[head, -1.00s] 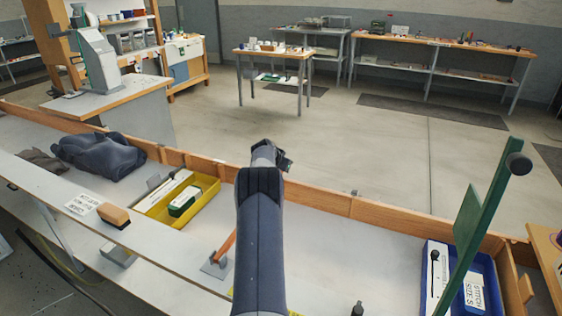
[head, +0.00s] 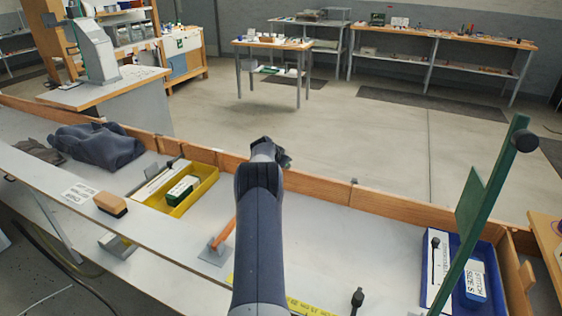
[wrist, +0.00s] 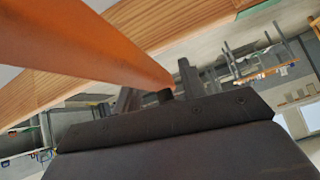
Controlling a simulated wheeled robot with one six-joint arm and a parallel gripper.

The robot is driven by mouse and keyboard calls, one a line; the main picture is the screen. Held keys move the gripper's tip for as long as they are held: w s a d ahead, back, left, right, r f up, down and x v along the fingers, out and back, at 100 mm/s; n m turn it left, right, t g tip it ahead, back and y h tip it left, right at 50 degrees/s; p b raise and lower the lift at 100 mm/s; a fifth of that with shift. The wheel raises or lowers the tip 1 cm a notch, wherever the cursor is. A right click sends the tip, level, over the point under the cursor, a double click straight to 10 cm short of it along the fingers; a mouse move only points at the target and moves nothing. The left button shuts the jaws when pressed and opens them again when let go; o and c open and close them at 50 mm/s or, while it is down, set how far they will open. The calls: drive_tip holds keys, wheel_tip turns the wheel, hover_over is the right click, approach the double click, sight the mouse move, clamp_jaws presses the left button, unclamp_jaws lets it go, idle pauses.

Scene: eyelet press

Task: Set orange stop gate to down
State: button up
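The orange stop gate (head: 224,235) is a slanted orange bar rising to the right from a small grey base plate (head: 215,252) on the bench. My arm hides its upper end in the head view. In the wrist view the orange bar (wrist: 85,45) runs large from the upper left towards the middle, close in front of my gripper (wrist: 157,90). The two dark fingers stand apart, with the bar's far end showing near the gap. I cannot tell whether they touch it. In the head view my gripper (head: 272,152) is beyond the gate, its fingertips hidden.
A green upright bar with a black knob (head: 490,215) stands at right, by a blue bin (head: 432,300). A yellow bin (head: 205,190), a brush (head: 111,204) and dark cloth (head: 95,146) lie left. A wooden rail (head: 310,190) edges the bench.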

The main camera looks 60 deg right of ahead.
drive_tip(key=shift+o, duration=0.7)
drive_tip(key=shift+r, duration=0.3)
drive_tip(key=shift+a+r, duration=0.25)
drive_tip(key=shift+r, duration=0.15)
drive_tip(key=b+v, duration=0.2)
drive_tip(key=v, duration=0.7)
drive_tip(key=shift+a+r, duration=0.2)
drive_tip(key=shift+a, duration=0.2)
drive_tip(key=shift+d+f, duration=0.1)
drive_tip(key=shift+p+x, duration=1.05)
drive_tip(key=shift+x, duration=4.15)
drive_tip(key=shift+d, duration=0.1)
